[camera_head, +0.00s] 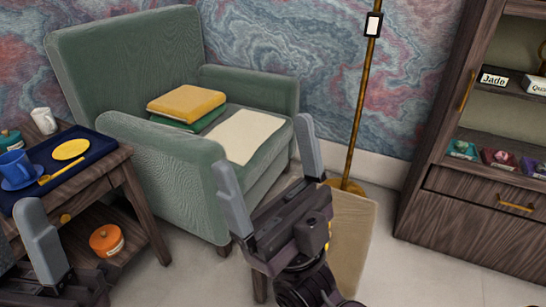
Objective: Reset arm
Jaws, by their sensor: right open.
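My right gripper (263,142) reaches up from the bottom middle. Its two grey fingers are wide apart with nothing between them. In the picture it overlaps the front of the green armchair (165,180); I cannot tell its exact distance from the chair. My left gripper (41,243) shows at the lower left corner, in front of the side table (118,170). One grey finger stands upright; the rest is mostly cut off, so its opening cannot be judged.
The table holds a dark blue tray (95,150), a blue cup (16,168) and a white cup (43,121). An orange pot (106,240) is on its lower shelf. A brass lamp pole (359,100) and a wooden cabinet (470,220) stand right.

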